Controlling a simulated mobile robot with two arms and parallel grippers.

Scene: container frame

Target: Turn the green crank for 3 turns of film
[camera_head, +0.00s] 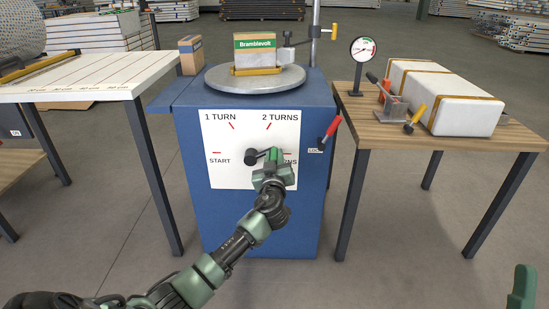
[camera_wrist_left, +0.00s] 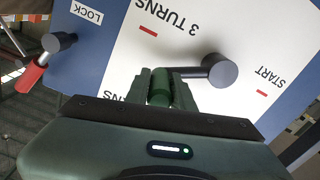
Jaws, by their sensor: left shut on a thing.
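The green crank handle (camera_head: 275,153) is on the front of the blue cabinet (camera_head: 240,225), right of its dark hub (camera_head: 252,158). My left gripper (camera_head: 272,170) is shut on the handle. The left wrist view shows the handle (camera_wrist_left: 160,86) between both fingers, with the round hub (camera_wrist_left: 219,70) beside it. The white dial panel (camera_head: 222,175) reads START, 1 TURN and 2 TURNS; the gripper partly covers 3 TURNS, which the left wrist view shows. A green part of mine stands at the head view's lower right; its jaw opening does not show.
A red-handled lever (camera_head: 331,128) beside a LOCK label sticks out at the cabinet's right edge. A turntable (camera_head: 222,83) on top carries the Bramblevolt load (camera_head: 254,45). A gauge (camera_head: 364,50) and wrapped white block (camera_head: 465,118) stand on the right table.

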